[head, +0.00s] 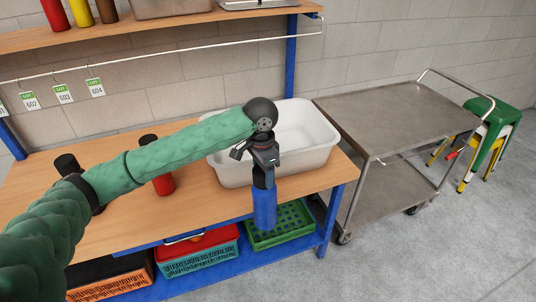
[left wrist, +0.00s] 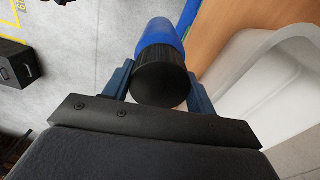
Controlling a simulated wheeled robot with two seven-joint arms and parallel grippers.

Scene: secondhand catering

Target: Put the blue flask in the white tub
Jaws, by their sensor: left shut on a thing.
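The blue flask (head: 265,208) hangs upright from my left gripper (head: 263,172), which is shut on it near its dark top. In the head view it hangs in front of the white tub (head: 322,158), by the table's front edge. In the left wrist view the flask (left wrist: 160,36) shows its black lid between the two fingers (left wrist: 160,88). The white tub (left wrist: 240,62) is to the right there, apart from the flask. The tub stands on the wooden table; my left arm hides part of its left rim. My right gripper is not in view.
A red flask (head: 163,181) and a dark-topped item (head: 66,163) stand on the wooden table (head: 215,215) left of the tub. Crates (head: 283,226) sit on the shelf below. A steel trolley (head: 395,112) stands to the right. A shelf (head: 150,36) runs above.

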